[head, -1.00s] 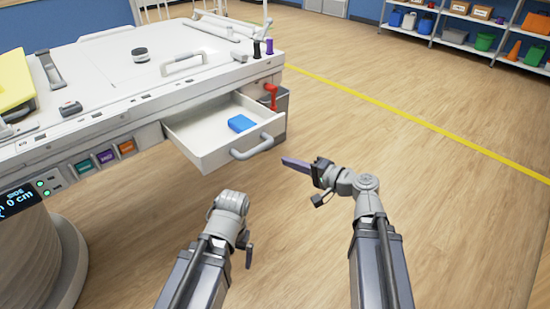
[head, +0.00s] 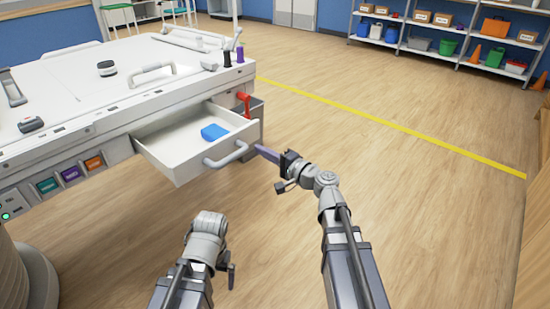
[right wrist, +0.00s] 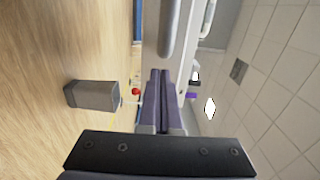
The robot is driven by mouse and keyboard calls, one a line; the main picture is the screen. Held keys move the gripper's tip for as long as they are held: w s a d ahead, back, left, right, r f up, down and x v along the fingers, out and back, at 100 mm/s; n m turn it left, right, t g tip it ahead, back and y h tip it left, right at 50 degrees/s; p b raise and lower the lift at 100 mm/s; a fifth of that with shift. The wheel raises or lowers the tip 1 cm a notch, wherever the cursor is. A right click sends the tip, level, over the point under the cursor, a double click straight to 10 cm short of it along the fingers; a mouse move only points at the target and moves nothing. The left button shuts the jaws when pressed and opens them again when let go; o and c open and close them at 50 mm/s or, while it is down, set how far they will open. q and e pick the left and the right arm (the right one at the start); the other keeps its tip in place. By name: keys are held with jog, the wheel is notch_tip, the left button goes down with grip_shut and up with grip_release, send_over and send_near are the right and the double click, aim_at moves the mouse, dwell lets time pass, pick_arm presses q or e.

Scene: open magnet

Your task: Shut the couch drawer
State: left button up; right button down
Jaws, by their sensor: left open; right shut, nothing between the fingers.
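The white couch drawer (head: 178,171) stands pulled out from the side of the white couch (head: 70,125), with a blue block (head: 214,132) lying inside. Its grey bar handle (head: 228,154) is on the front panel and also shows at the top of the right wrist view (right wrist: 168,28). My right gripper (head: 260,149) has its purple fingers together and empty, their tips close to the handle's right end. I cannot tell whether they touch the drawer front (right wrist: 150,40). My left gripper (head: 231,270) hangs low in front of the drawer, apart from it, open and empty.
Shelves with boxes (head: 440,40) stand far at the back right. The wooden floor (head: 420,200) on the right is clear.

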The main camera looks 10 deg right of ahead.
send_near(227, 131)
jog(key=shift+s+d+f, duration=0.15)
jog(key=shift+s+f, duration=0.05)
jog(key=shift+f, duration=0.05)
dwell(0.4)
jog(key=x, duration=2.4)
jog(key=shift+w, duration=0.25)
pick_arm(q)
jog(key=shift+d, duration=0.1)
pick_arm(e)
jog(key=shift+w+a, duration=0.15)
jog(key=shift+a, duration=0.1)
jog(key=shift+w, duration=0.15)
pick_arm(q)
jog(key=shift+s+d, duration=0.1)
jog(key=shift+d, duration=0.15)
pick_arm(e)
jog(key=v, duration=1.5)
jog(key=shift+a, duration=0.15)
